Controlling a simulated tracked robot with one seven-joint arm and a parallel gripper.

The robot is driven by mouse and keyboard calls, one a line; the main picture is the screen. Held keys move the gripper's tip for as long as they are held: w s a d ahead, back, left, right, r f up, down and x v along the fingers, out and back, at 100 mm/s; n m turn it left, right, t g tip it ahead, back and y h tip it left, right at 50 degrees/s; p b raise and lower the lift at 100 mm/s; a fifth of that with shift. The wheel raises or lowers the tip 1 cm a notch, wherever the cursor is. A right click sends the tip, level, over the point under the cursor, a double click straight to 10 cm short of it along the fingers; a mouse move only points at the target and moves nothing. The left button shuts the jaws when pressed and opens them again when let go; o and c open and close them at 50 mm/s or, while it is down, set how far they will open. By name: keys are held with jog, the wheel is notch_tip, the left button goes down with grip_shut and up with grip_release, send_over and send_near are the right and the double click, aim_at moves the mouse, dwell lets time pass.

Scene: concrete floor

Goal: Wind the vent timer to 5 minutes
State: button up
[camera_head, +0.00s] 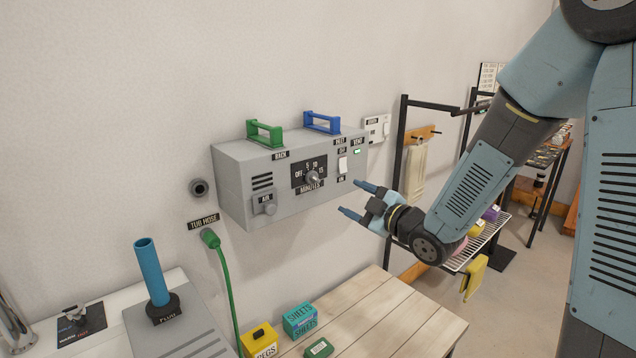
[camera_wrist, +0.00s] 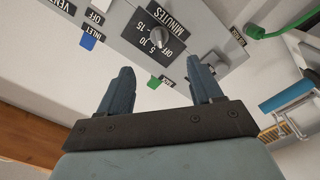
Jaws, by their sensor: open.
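The vent timer is a grey knob (camera_head: 313,178) on a black dial plate (camera_head: 303,188) marked OFF, 5, 10, 15 and MINUTES. It sits on the front of a grey wall box (camera_head: 240,195). The wrist view shows the timer knob (camera_wrist: 157,38) upside down, beyond the fingertips and roughly between them. I cannot tell for sure which mark its pointer faces. My gripper (camera_head: 350,197) is open and empty, to the right of the knob and in front of the box, apart from it. Its two blue-grey fingers also show in the wrist view (camera_wrist: 160,75).
The box carries a green handle (camera_head: 264,134), a blue handle (camera_head: 322,123), a white switch (camera_head: 342,165) and a lower-left knob (camera_head: 264,204). A wooden table (camera_head: 385,315) with small boxes stands below. A black rack (camera_head: 400,150) stands right, behind my arm.

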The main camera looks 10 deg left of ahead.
aim_at(317, 181)
jog(key=x, duration=1.3)
jog(key=shift+w+a, duration=0.25)
jog(key=shift+w, duration=0.05)
jog(key=shift+c, duration=0.2)
